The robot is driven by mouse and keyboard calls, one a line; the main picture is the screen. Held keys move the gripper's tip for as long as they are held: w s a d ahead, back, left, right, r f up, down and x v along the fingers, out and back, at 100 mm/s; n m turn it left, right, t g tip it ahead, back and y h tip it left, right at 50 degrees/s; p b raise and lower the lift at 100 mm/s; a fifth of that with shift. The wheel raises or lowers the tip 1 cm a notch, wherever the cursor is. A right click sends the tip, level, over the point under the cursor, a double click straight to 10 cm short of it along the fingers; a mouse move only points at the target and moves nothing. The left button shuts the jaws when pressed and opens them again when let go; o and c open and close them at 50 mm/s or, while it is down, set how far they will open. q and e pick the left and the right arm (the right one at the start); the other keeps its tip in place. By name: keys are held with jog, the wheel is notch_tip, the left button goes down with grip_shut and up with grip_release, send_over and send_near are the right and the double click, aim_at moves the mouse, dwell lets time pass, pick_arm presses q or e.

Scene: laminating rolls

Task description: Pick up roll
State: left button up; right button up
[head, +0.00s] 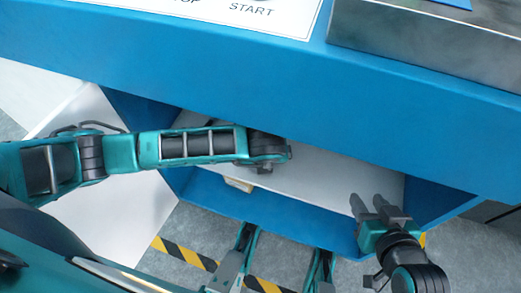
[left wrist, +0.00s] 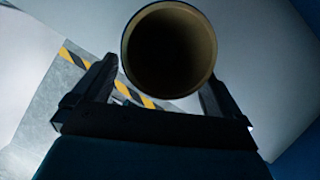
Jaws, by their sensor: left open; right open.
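The roll (left wrist: 207,52) shows end-on in the left wrist view as a hollow, tan-rimmed tube with a dark inside. My left gripper (left wrist: 158,85) is open, with one dark finger on each side of the roll's lower part in that view. I cannot tell whether either finger touches it. In the head view my left arm reaches from the left into the blue machine's opening, and its gripper is hidden. A small tan piece (head: 238,184) shows below the arm; I cannot tell if it is the roll. My right gripper (head: 368,203) is open and empty at the opening's right side.
The blue machine (head: 250,80) has a wide beam above the opening and a low blue front wall. The pale tray floor (head: 325,180) between my arms looks clear. A metal box (head: 430,55) sits on top at right. Yellow-black floor tape (head: 185,253) runs in front.

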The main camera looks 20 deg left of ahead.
pick_arm(q)
jog(key=shift+w+a+f+b, duration=0.2)
jog(key=shift+w+f, duration=0.1)
jog(key=shift+w, duration=0.2)
jog(key=shift+w+a+f+b, duration=0.1)
jog(key=shift+w+a+f, duration=0.15)
jog(key=shift+w, duration=0.2)
jog(key=c, duration=1.1)
